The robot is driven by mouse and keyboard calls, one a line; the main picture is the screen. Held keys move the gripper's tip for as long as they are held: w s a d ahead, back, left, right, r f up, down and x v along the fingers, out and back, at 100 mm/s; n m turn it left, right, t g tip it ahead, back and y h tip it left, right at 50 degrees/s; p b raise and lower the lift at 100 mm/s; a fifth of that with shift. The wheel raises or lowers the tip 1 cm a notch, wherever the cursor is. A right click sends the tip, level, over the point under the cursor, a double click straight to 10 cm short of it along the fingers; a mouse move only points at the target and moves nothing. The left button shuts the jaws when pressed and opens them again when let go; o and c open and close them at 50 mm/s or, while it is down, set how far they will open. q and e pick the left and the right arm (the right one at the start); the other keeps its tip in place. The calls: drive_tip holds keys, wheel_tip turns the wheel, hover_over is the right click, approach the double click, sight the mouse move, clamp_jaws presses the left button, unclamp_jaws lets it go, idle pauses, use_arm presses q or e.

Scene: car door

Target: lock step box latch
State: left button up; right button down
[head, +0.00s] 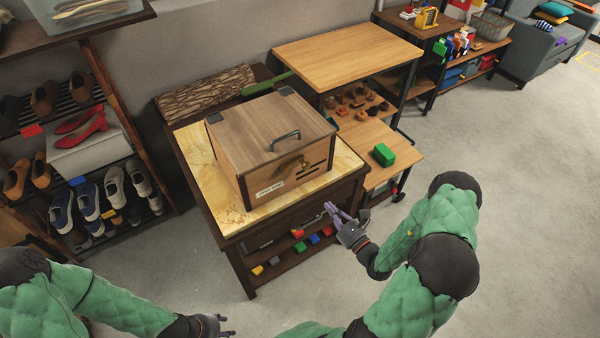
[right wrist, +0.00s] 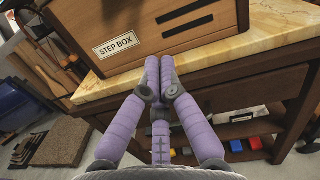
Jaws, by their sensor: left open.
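The wooden step box (head: 250,150) sits on a marble-topped table (head: 215,205) with its lid down. A black handle (head: 285,138) is on the lid. A small brass latch (head: 304,163) is on the box's front face; whether it is fastened is too small to tell. My right gripper (head: 331,210) is in front of the table, below and apart from the latch. In the right wrist view its purple fingertips (right wrist: 159,66) are together and empty, before the lower front of the box with its STEP BOX label (right wrist: 117,44). My left gripper (head: 226,327) is open and empty, low at the bottom edge.
The table's lower shelf holds several small coloured blocks (head: 299,247). A green block (head: 384,154) rests on a low wooden surface to the right. A shoe rack (head: 90,160) stands at the left. The floor (head: 530,200) at the right is clear.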

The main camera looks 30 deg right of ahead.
drive_tip(key=shift+d+r+h, duration=0.1)
drive_tip(key=shift+d+h, duration=0.2)
drive_tip(key=shift+d, duration=0.05)
drive_tip(key=shift+w, duration=0.1)
drive_tip(key=w+a+r+b, duration=0.1)
drive_tip(key=w+r+b, duration=0.2)
drive_tip(key=w, duration=0.7)
drive_tip(key=shift+w+a+r, duration=0.2)
drive_tip(key=shift+a+r, duration=0.15)
drive_tip(key=shift+r, duration=0.55)
drive_tip(key=shift+d, duration=0.1)
